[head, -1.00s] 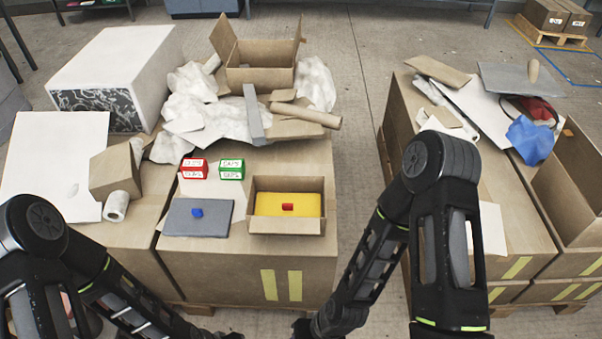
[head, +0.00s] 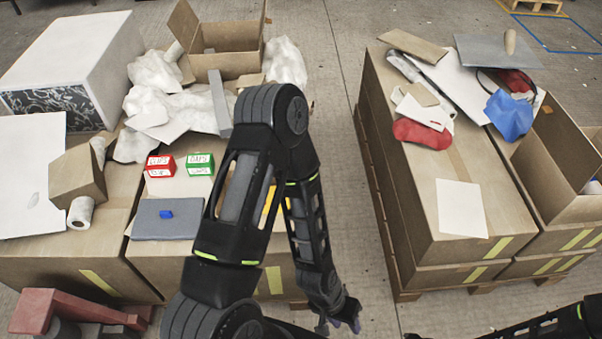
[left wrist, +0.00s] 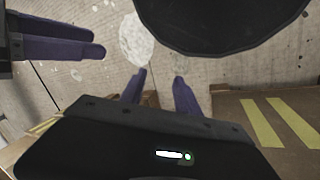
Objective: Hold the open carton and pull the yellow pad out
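The open carton is almost wholly hidden behind my left arm in the head view. A strip of the yellow pad (head: 269,208) shows through the gap between the arm links. My left gripper (head: 339,322) hangs in front of the box stack, low and to the right of the carton, with its purple fingers apart and nothing between them. Its spread fingers also show in the left wrist view (left wrist: 160,92). Two purple fingers at the upper left there look like my right gripper (left wrist: 58,36); their opening is unclear. In the head view only my right forearm shows, lower right.
A grey pad (head: 168,222) with a blue piece lies left of the carton, below red (head: 160,166) and green (head: 200,164) small boxes. Another open carton (head: 228,62) stands behind, among crumpled white sheets. Bare floor separates this stack from the right one (head: 400,190).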

